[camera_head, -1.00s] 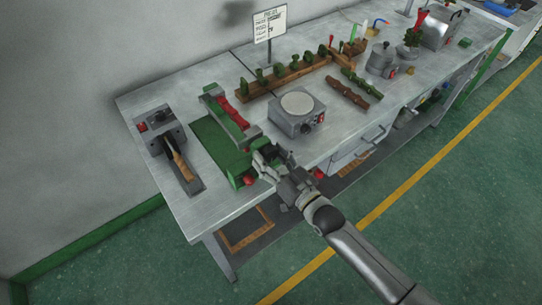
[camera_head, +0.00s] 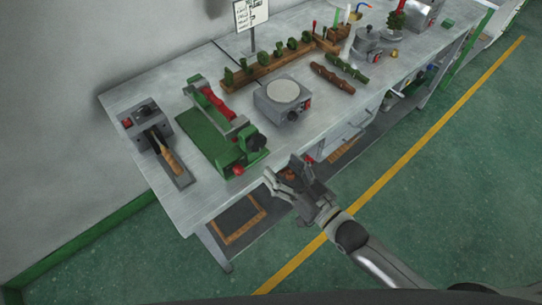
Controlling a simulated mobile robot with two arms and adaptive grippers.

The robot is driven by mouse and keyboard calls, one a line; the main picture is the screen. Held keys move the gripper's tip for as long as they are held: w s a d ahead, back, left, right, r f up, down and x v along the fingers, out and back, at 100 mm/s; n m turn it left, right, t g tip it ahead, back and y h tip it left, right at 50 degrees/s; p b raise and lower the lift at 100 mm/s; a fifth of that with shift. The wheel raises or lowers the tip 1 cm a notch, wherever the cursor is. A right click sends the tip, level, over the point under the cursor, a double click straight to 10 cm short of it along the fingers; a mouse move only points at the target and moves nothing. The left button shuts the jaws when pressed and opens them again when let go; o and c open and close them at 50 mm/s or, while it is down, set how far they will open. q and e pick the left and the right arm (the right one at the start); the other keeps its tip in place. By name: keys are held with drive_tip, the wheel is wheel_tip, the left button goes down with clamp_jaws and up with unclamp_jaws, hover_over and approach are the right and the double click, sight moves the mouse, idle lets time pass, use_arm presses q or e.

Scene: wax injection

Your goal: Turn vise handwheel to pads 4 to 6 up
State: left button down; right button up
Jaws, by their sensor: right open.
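The green vise (camera_head: 207,140) stands on the left part of the metal bench, with a red strip (camera_head: 215,101) along its top bar. Its dark handwheel (camera_head: 256,142) is on the near right end, and a red knob (camera_head: 238,170) is at the front corner. Which pads face up is too small to tell. My right gripper (camera_head: 283,176) is open and empty, off the bench's front edge, below and right of the handwheel and apart from it. My left gripper is not in view.
A grey hotplate unit (camera_head: 283,99) stands right of the vise. A grey device with a wooden-handled tool (camera_head: 167,153) is at the left. A wooden rack (camera_head: 275,63) with green pieces and a sign (camera_head: 251,14) are behind. Floor in front is free.

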drive_tip(key=shift+v, duration=1.05)
drive_tip(key=shift+f, duration=0.1)
drive_tip(key=s+d+f+m+g+h+b, duration=0.1)
drive_tip(key=s+d+f+g+h, duration=0.2)
drive_tip(key=f, duration=0.8)
drive_tip(key=s+d+f+h+b, duration=0.15)
drive_tip(key=d+f, duration=0.35)
drive_tip(key=f, duration=0.5)
drive_tip(key=s+d+f+m+g+h, duration=0.1)
drive_tip(key=d+f+g+h, duration=0.2)
drive_tip(key=f, duration=0.8)
drive_tip(key=s+d+f+g+h, duration=0.1)
drive_tip(key=s+f+g, duration=0.1)
drive_tip(key=s+f, duration=0.4)
drive_tip(key=s+d+f+g+h+b, duration=0.1)
drive_tip(key=s+f, duration=0.5)
drive_tip(key=s, duration=0.7)
drive_tip(key=s+d+f+g+h+b, duration=0.1)
drive_tip(key=s+d+f+g, duration=0.2)
drive_tip(key=s+f, duration=0.4)
drive_tip(key=s+g, duration=0.1)
drive_tip(key=s, duration=0.2)
drive_tip(key=shift+s+g, duration=0.3)
drive_tip(key=shift+s, duration=0.05)
drive_tip(key=shift+d, duration=0.15)
